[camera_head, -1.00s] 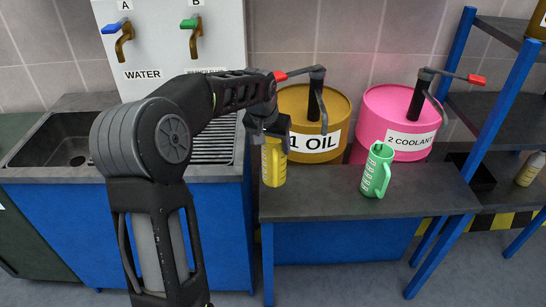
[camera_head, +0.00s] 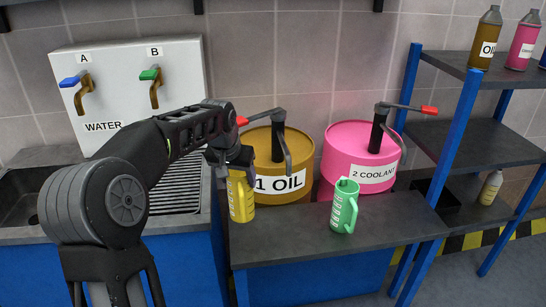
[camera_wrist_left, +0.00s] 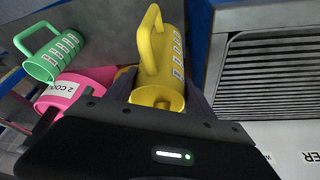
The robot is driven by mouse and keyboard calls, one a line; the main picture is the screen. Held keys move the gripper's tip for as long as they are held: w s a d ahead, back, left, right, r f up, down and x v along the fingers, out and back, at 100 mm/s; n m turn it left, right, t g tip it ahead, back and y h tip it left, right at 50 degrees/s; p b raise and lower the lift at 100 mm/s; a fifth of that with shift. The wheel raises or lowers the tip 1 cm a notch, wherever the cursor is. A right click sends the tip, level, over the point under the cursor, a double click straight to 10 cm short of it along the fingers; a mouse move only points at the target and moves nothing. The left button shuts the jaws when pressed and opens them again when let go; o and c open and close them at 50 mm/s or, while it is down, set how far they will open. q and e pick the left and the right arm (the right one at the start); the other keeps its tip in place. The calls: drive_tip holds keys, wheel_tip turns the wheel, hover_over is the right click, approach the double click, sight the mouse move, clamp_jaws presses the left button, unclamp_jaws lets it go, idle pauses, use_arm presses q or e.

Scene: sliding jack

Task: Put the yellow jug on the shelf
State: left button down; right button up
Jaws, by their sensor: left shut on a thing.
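The yellow jug (camera_head: 241,199) is upright at the left end of the grey bench, in front of the oil drum. My left gripper (camera_head: 238,168) is shut on the yellow jug from above; whether the jug's base touches the bench I cannot tell. The left wrist view shows the yellow jug (camera_wrist_left: 160,62) with its handle between the fingers' far side. The shelf (camera_head: 480,140) is a blue-framed rack with grey boards at the right, its middle board bare. My right gripper is not in view.
A green jug (camera_head: 345,206) stands on the bench (camera_head: 300,245). Behind it are the oil drum (camera_head: 262,150) and the pink coolant drum (camera_head: 352,155) with pump levers. Bottles (camera_head: 486,40) stand on the rack's top board, and a small bottle (camera_head: 490,188) sits low. The sink is at left.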

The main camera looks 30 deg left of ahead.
use_arm(q)
wheel_tip(320, 180, up, 7)
drive_tip(key=p, duration=0.4)
drive_tip(key=s+d+f+m+b, duration=0.1)
drive_tip(key=s+d+f+b, duration=0.1)
drive_tip(key=d+f, duration=0.7)
drive_tip(key=s+d+f+m+h+b, duration=0.1)
drive_tip(key=s+d+f+m+b, duration=0.1)
drive_tip(key=d+f, duration=0.7)
drive_tip(key=d, duration=0.5)
drive_tip(key=shift+s+d, duration=0.15)
drive_tip(key=shift+d, duration=0.05)
drive_tip(key=shift+f, duration=0.1)
drive_tip(key=s+f, duration=0.3)
drive_tip(key=f, duration=1)
drive_tip(key=shift+s+f, duration=0.35)
drive_tip(key=shift+f, duration=0.05)
